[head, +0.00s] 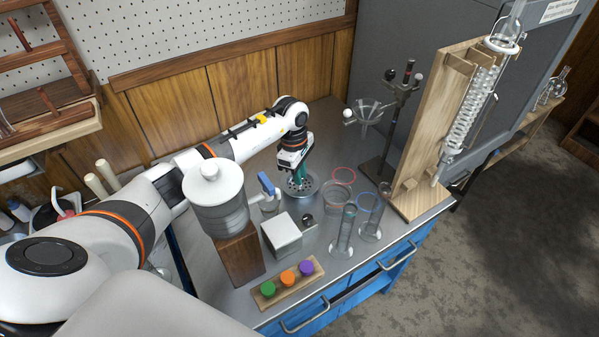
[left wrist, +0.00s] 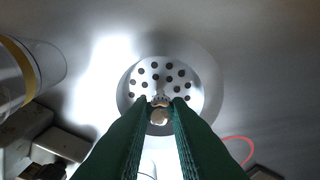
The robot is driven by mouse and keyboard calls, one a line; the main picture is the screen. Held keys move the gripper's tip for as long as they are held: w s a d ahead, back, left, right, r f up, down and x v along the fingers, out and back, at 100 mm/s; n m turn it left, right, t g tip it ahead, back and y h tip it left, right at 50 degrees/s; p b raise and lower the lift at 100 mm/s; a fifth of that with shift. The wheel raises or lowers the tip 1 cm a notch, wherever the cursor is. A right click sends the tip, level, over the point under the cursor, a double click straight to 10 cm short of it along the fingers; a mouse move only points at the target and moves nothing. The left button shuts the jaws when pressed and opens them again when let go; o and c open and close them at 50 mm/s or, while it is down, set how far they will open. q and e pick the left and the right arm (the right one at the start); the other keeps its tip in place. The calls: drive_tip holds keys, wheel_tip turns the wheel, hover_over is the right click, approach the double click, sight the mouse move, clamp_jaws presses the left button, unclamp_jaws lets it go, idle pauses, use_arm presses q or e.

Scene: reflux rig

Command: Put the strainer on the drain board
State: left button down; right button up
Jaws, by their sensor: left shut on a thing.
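The strainer (head: 298,187) is a round, pale metal disc with dark holes. In the head view it is at the back middle of the metal bench. In the left wrist view the strainer (left wrist: 181,84) lies below the fingers, with a wider grey rim around it. My left gripper (head: 299,174) points down over it. Its green fingers (left wrist: 160,120) are shut on the small knob at the strainer's middle. I cannot tell whether the strainer is seated or slightly raised. No drain board can be made out for certain. My right gripper is out of view.
A white-lidded canister (head: 218,205) on a wooden block (head: 240,257) and a white box (head: 281,235) stand in front. Glass cylinders (head: 345,232), a red-rimmed glass dish (head: 338,195) and a clamp stand (head: 385,140) are to the right. A colored-cap rack (head: 311,279) lies near the front edge.

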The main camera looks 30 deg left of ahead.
use_arm(q)
drive_tip(key=shift+f, duration=0.2)
drive_tip(key=c, duration=1.3)
unclamp_jaws()
drive_tip(key=shift+c, duration=0.2)
drive_tip(key=shift+r, duration=0.1)
